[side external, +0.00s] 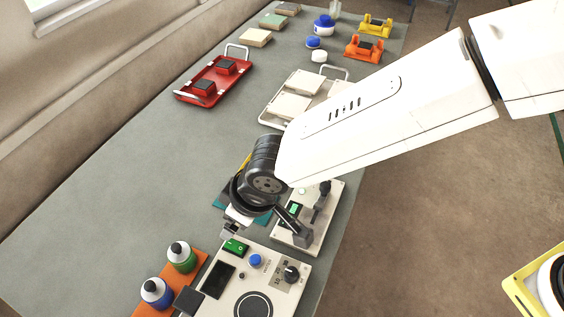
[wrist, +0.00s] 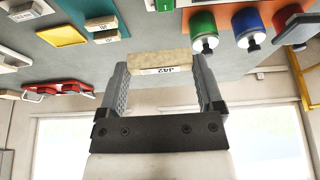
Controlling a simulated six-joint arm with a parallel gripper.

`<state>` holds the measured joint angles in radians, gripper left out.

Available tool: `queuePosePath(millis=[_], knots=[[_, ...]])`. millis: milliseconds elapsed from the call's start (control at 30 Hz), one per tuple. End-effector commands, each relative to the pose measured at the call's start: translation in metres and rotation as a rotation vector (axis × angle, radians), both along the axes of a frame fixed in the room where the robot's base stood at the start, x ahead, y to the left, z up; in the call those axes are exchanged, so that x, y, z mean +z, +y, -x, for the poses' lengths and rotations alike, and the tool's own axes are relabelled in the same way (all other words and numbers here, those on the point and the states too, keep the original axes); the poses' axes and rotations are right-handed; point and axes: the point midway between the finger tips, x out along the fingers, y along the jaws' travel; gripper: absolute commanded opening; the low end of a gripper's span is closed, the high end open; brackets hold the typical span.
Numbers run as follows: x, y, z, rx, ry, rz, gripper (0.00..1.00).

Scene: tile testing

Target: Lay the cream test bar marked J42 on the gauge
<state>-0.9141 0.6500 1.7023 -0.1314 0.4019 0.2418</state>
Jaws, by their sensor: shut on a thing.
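The cream bar (wrist: 160,62) is between the two fingers of my gripper (wrist: 159,68) in the wrist view. Its label, J42, appears upside down there. My gripper is shut on it, a finger at each end. In the side external view my gripper (side external: 231,229) is above the bench near the front instruments, and I cannot make out the bar there. A pale instrument with a small green display and dark arm (side external: 312,217), probably the gauge, stands to its right, partly hidden by my wrist.
A larger control box (side external: 225,308) with a dial and green switch stands close in front. A green bottle (side external: 182,259) and a blue bottle (side external: 156,293) stand on an orange base. A red tray (side external: 188,97) and a cream tray (side external: 270,114) lie farther back. The bench's left side is clear.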

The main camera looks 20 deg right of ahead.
Motion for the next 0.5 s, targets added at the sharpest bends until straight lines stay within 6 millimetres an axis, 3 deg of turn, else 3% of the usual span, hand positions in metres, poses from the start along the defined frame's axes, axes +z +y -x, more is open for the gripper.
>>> queuePosePath(millis=[500], knots=[[-0.028,0.041,-0.044,-0.002,0.001,0.0,0.29]])
